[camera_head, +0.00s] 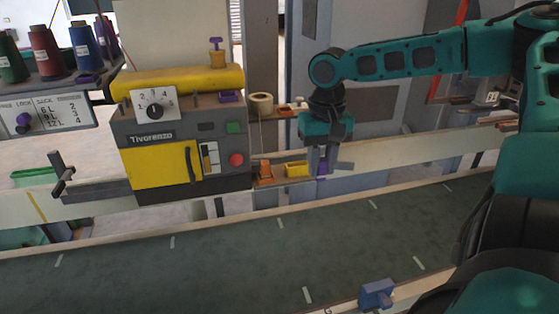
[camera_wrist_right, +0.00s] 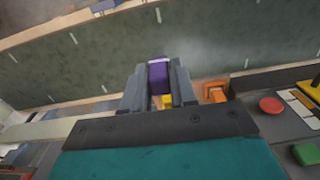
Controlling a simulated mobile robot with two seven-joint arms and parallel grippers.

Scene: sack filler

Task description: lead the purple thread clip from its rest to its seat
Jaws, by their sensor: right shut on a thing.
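My right gripper (camera_head: 322,167) is shut on the purple thread clip (camera_wrist_right: 158,76), which sits between its two grey fingers. In the head view only a little purple shows between the fingers, to the right of the sewing machine at the low shelf. Whether the clip still touches the shelf I cannot tell. A purple piece (camera_head: 229,97) lies on top of the grey machine body, and another purple piece (camera_head: 88,77) is at the front edge of the spool shelf. I cannot tell which of them is the seat. My left gripper is not in view.
A yellow block (camera_head: 296,169) and an orange piece (camera_head: 264,173) stand left of the right gripper. The grey and yellow machine (camera_head: 185,150) is further left, with thread spools (camera_head: 45,50) beyond. A green conveyor belt (camera_head: 240,255) runs along the front, mostly clear.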

